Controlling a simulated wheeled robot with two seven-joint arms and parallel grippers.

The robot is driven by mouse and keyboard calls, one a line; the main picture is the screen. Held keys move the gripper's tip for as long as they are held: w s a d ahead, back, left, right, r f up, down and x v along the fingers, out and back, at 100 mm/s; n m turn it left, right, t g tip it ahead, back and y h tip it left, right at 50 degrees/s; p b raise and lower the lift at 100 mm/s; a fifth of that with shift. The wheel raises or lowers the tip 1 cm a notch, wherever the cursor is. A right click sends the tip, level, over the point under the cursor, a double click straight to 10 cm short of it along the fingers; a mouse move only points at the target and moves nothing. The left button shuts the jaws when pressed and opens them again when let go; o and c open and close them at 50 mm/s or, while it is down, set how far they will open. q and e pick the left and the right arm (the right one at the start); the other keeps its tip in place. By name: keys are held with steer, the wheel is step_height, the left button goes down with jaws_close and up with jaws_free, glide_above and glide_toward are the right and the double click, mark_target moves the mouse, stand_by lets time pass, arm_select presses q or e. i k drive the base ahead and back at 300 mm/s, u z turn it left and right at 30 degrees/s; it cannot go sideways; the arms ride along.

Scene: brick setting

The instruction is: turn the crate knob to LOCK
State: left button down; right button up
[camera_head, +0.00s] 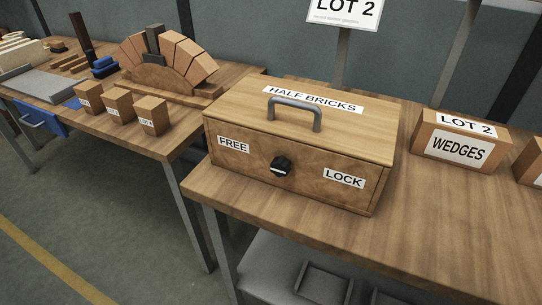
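The wooden crate (237,167) labelled HALF BRICKS stands on the right-hand wooden table, its lid down and a grey handle (294,108) on top. A dark knob (281,166) sits in the middle of its front face. A FREE label (233,145) is left of the knob and a LOCK label (344,179) is to its right, lower in the picture. A light mark shows on the knob, but it is too small to tell clearly which label it points to. Neither of my grippers is in view, and nothing touches the knob.
A box labelled WEDGES (424,142) stands right of the crate, with another box at the right edge. A LOT 2 sign (343,12) rises behind. The left table holds a brick arch (170,58) and small blocks (152,115). The table's front right is clear.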

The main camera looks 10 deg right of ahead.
mark_target(280, 166)
steer(key=z, duration=1.35)
steer(key=k, duration=0.65)
steer(key=u, duration=1.7)
